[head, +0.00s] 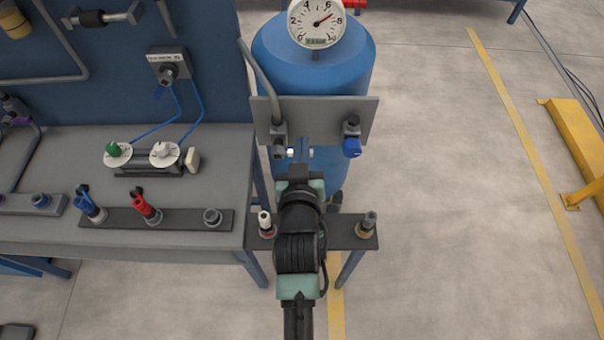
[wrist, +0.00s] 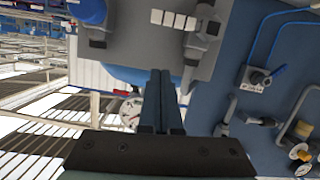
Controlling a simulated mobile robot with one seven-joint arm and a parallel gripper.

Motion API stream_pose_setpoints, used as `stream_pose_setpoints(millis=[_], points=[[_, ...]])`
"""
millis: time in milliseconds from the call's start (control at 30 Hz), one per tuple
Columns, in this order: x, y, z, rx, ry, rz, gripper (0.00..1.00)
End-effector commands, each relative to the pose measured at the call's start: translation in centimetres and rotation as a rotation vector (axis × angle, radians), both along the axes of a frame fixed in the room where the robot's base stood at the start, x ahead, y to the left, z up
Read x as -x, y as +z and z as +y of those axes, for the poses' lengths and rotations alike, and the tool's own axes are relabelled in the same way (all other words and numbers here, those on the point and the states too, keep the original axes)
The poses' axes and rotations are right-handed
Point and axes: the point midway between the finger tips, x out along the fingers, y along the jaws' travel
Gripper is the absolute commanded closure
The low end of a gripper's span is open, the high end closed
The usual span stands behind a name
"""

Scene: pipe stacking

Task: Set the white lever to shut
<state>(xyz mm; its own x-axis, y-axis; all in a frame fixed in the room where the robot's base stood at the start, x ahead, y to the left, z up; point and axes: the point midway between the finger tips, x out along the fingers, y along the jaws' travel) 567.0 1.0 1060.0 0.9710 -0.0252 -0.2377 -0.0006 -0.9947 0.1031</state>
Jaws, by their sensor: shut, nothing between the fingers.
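The white lever (head: 290,152) shows as a small white piece beside the left valve (head: 279,138) on the grey plate, partly hidden behind my gripper in the head view. In the wrist view the white lever (wrist: 173,19) is a row of white segments reaching sideways from the valve (wrist: 204,30) across the plate. My gripper (wrist: 161,73) is shut and empty, its fingers pointing toward the plate with the lever beyond their tips. In the head view my wrist hides the fingertips. I cannot tell whether they touch the lever.
The grey plate (head: 340,107) stands before a blue tank (head: 265,50) with a dial gauge (head: 317,20). A blue-handled valve (head: 352,147) hangs on its right. The workbench (head: 70,150) is at left. Below, a small shelf (head: 345,233) carries fittings.

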Motion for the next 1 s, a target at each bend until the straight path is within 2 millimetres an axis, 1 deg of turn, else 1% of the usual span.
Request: stream_pose_setpoints(millis=[33,200,300,433,633,1000], points=[[1.1,-0.4,0.0,0.000,0.001,0.004,1.00],[4.2,0.4,0.0,-0.001,0.000,0.003,1.00],[5.8,0.8,0.0,-0.001,0.000,0.003,1.00],[7.3,1.2,0.0,-0.001,0.000,0.004,1.00],[8.3,1.6,0.0,-0.001,0.001,0.002,1.00],[8.3,1.7,0.0,-0.001,0.000,0.002,1.00]])
